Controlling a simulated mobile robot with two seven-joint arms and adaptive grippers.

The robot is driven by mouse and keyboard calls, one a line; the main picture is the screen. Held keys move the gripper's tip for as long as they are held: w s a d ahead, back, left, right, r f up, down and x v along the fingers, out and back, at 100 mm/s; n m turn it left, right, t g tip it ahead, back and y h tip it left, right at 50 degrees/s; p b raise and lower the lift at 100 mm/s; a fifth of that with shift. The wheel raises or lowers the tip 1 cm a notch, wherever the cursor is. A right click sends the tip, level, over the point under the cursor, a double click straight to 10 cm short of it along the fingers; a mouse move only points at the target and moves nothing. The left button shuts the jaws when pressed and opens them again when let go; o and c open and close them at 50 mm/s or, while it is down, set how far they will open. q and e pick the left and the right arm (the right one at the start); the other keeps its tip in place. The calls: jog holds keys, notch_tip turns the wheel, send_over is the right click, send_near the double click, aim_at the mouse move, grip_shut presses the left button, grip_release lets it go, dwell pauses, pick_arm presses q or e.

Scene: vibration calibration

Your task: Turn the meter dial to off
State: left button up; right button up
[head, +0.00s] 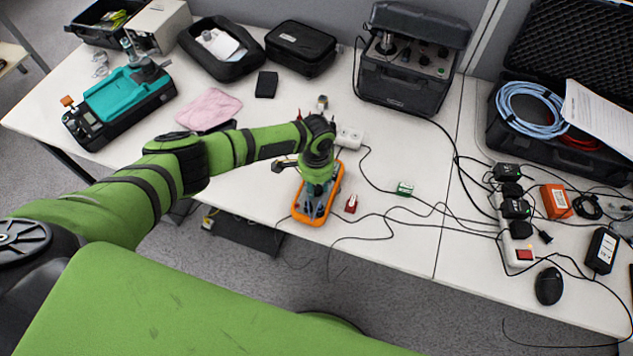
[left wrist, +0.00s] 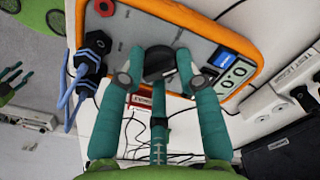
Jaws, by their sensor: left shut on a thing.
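The meter (head: 299,212) has an orange rim and a grey face and lies near the front edge of the white table. It also fills the upper part of the left wrist view (left wrist: 262,76). Its black round dial (left wrist: 158,62) sits between the teal fingers of my left gripper (left wrist: 158,68). The fingers are shut on the dial from both sides. In the head view my left gripper (head: 316,195) is over the meter and hides most of its face. The dial's marks cannot be read.
Blue leads with black plugs (left wrist: 92,52) join the meter's side. Cables cross the table (head: 400,260). A power strip (head: 519,251) and black mouse (head: 548,286) stand farther right.

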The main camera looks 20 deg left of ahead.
pick_arm(q)
jog(key=n+p, duration=0.1)
jog(key=n, duration=0.2)
jog(key=shift+s+p, duration=0.25)
jog(key=shift+p, duration=0.1)
jog(key=shift+f+n+p, duration=0.1)
jog(key=shift+n+p, duration=0.45)
jog(key=shift+n, duration=0.75)
jog(key=shift+f, duration=0.1)
jog(key=o, duration=1.1)
jog(key=shift+o, duration=0.2)
